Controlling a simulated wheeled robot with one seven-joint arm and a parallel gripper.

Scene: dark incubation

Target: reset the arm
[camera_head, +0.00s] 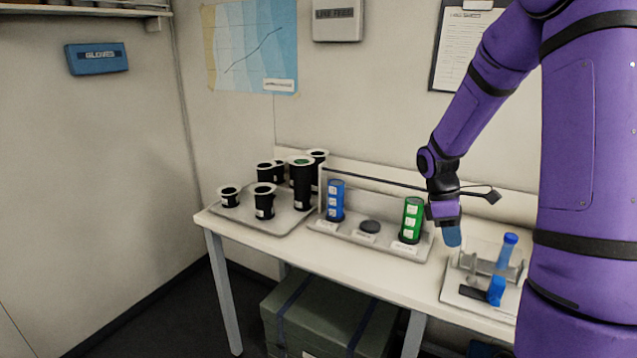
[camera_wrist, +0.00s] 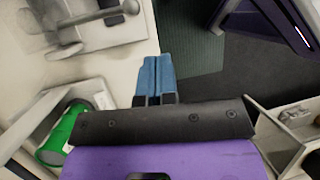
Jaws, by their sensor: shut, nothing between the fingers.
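My gripper (camera_head: 453,237) is at the end of my purple arm, above the front part of the white table (camera_head: 285,247), between a green labelled cylinder and a clear-and-grey stand. Its blue fingers are together and empty; they also show shut in the wrist view (camera_wrist: 154,78). The green cylinder (camera_head: 411,220) stands upright in a pale holder just left of the gripper, apart from it. It shows at the lower left of the wrist view (camera_wrist: 62,135).
A blue cylinder (camera_head: 336,200) and a black disc (camera_head: 369,227) are on the same holder (camera_head: 330,229). A tray (camera_head: 287,223) with several black containers is at the left. A stand (camera_head: 474,265) with a blue-capped piece (camera_head: 503,262) is at the right. A strapped green box (camera_head: 325,318) sits under the table.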

